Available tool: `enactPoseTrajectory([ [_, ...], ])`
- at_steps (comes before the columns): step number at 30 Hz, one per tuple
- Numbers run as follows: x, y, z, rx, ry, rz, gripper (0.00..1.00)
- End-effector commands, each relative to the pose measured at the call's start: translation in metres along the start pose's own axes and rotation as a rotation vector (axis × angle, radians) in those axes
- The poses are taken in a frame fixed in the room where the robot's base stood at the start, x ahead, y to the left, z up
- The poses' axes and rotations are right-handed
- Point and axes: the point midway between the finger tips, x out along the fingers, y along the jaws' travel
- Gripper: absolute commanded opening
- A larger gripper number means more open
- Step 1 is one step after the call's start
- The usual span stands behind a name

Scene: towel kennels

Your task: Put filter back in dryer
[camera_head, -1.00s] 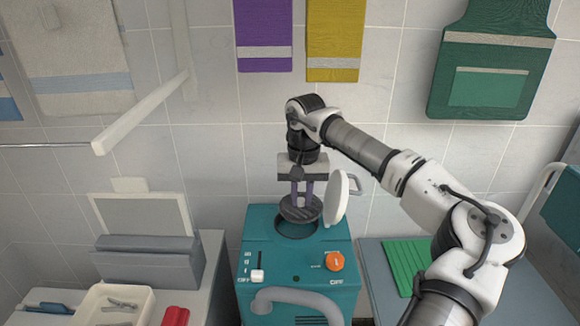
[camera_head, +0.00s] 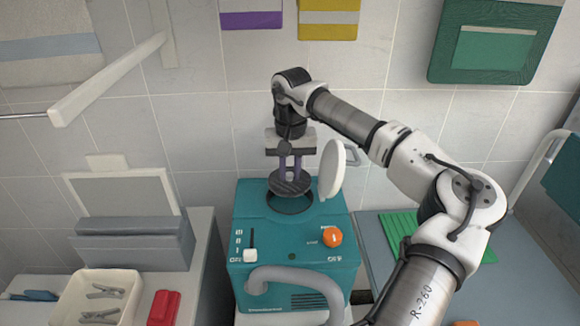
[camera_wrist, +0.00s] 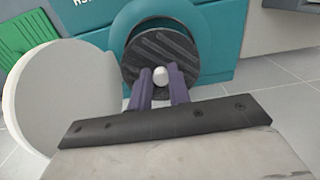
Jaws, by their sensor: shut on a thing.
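The teal dryer (camera_head: 260,225) stands in the middle, with a round dark opening (camera_head: 290,203) in its top. The round white lid (camera_head: 331,170) stands open to the right of the opening. My gripper (camera_head: 290,177) points down above the opening, shut on the white knob of the dark, ribbed round filter (camera_head: 276,187). The filter sits over the opening, roughly level, its lower edge near the rim. In the wrist view the filter (camera_wrist: 150,45) partly covers the opening, and the white knob (camera_wrist: 160,76) shows between the purple fingers. I cannot tell whether filter and rim touch.
A grey hose (camera_head: 300,275), a white slider (camera_head: 250,254) and an orange knob (camera_head: 332,237) are on the dryer's front. A tray with clips (camera_head: 68,310) and a red object (camera_head: 164,308) lie left. A green mat (camera_head: 398,230) lies right. A white bar (camera_head: 105,82) juts from the wall.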

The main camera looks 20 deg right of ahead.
Motion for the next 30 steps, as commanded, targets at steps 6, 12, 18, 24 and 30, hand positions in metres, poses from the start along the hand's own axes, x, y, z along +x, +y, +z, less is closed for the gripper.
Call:
enactPoseTrajectory([
  [6, 0.026, 0.0, 0.0, 0.0, 0.0, 0.0, 0.0],
  [12, 0.045, 0.001, 0.0, 0.0, 0.0, 0.0, 0.0],
  [18, 0.062, 0.001, 0.0, 0.0, 0.0, 0.0, 0.0],
  [24, 0.068, 0.001, 0.0, 0.0, 0.0, 0.0, 0.0],
  [30, 0.068, 0.001, 0.0, 0.0, 0.0, 0.0, 0.0],
])
